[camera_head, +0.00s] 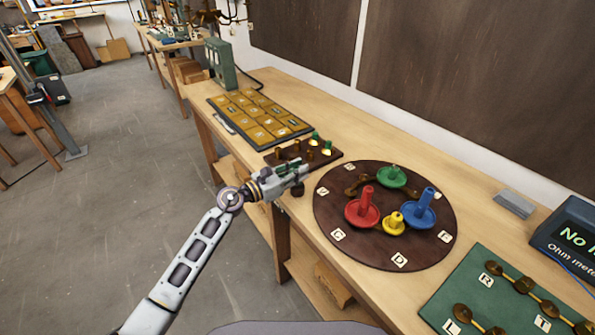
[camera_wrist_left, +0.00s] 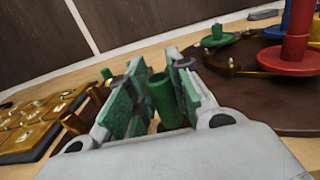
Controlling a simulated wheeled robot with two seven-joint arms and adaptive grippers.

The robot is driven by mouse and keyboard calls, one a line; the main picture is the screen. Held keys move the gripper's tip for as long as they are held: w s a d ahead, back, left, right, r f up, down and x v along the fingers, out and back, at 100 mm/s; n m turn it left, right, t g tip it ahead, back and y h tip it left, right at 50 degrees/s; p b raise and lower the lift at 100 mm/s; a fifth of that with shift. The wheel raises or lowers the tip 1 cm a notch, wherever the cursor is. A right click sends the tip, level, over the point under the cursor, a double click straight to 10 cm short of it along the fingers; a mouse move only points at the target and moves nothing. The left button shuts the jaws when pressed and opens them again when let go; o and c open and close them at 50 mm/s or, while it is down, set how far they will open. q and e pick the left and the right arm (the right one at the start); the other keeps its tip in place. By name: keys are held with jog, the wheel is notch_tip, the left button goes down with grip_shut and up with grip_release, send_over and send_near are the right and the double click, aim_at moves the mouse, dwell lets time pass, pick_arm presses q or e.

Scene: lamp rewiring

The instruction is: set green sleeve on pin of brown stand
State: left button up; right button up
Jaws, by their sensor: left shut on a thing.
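My left gripper (camera_head: 297,170) is at the front edge of the bench, beside a brown stand (camera_head: 334,155) with several upright brass pins. In the left wrist view its green-padded fingers (camera_wrist_left: 150,92) are shut on a green sleeve (camera_wrist_left: 163,100), a short cylinder that stands nearly upright between them. Two brass pins show left of the fingers in the wrist view, the nearer pin (camera_wrist_left: 75,124) apart from the sleeve. Small green pieces (camera_head: 316,136) stand at the stand's far side. My right gripper is not in view.
A round dark disc (camera_head: 335,217) right of the gripper bears red (camera_head: 362,213), blue (camera_head: 420,215), green (camera_head: 392,178) and yellow (camera_head: 393,224) pieces. A tray of brass tiles (camera_head: 258,115) lies behind the stand. A green board (camera_head: 470,279) and ohm meter (camera_head: 568,240) are at right.

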pick_arm(q)
jog(key=shift+f+b, duration=0.45)
jog(key=shift+f, duration=0.1)
jog(key=o, duration=1)
jog(key=shift+c, duration=0.2)
jog(key=v, duration=1.2)
jog(key=shift+r, duration=0.15)
dwell(0.8)
notch_tip(320, 180, up, 9)
jog(key=p, duration=0.9)
jog(key=shift+r+p, duration=0.45)
jog(key=shift+p, duration=0.05)
